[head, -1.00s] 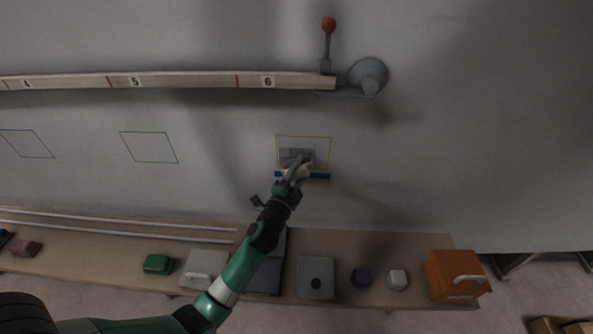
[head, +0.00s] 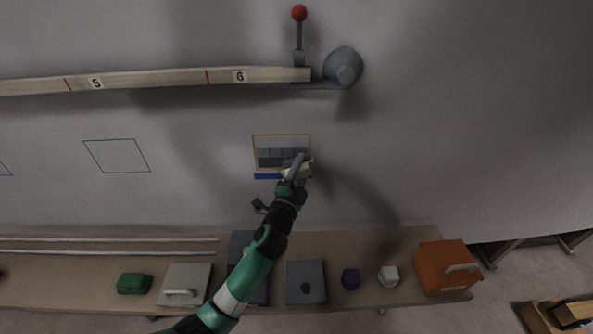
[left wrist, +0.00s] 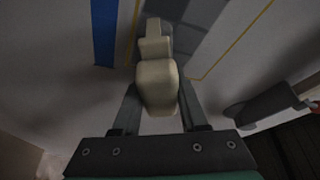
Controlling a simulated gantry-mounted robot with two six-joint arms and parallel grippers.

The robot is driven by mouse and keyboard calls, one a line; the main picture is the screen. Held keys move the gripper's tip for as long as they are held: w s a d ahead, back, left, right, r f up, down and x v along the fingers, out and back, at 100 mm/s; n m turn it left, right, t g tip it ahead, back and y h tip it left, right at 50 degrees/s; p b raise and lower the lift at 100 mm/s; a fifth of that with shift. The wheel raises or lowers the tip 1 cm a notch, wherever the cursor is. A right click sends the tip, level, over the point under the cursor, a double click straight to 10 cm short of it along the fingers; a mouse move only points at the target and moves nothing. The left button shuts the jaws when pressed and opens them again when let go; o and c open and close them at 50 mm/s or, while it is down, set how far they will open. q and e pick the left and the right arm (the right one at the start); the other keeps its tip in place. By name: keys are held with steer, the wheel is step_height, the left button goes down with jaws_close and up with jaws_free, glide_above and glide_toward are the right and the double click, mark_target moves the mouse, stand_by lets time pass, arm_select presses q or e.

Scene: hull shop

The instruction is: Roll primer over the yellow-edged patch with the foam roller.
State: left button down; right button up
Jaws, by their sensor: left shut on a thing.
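The yellow-edged patch (head: 309,142) is a thin outlined rectangle on the grey hull wall. A darker grey band of blocks (head: 276,153) covers its lower part across most of the width; the top strip is paler. My left gripper (head: 291,183) is at the patch's lower right corner, shut on the cream body of the foam roller (head: 304,169). In the left wrist view the roller (left wrist: 157,86) sits between both fingers, its far end over the dark grey area. Whether the foam touches the wall is hidden. My right gripper is not in view.
Blue tape (head: 266,177) runs below the patch. Above is a numbered wooden rail (head: 150,80) ending at a grey clamp (head: 343,68) with a red-knobbed lever (head: 299,13). The bench (head: 222,292) below carries a green block (head: 134,283), an orange case (head: 446,267) and other items.

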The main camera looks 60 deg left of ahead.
mark_target(310, 168)
arm_select(q)
steer(key=shift+w+d+f+b, duration=0.2)
steer(key=shift+w+b, duration=0.15)
steer(key=shift+b, duration=0.15)
steer(key=shift+w+d+b, duration=0.25)
steer(key=shift+w+b, duration=0.15)
steer(key=shift+w+d+r+b, duration=0.15)
steer(key=shift+w+d+b, duration=0.15)
steer(key=shift+w, duration=0.2)
steer(key=shift+r+p, duration=1)
steer(key=shift+r, duration=0.05)
steer(key=shift+f, duration=0.1)
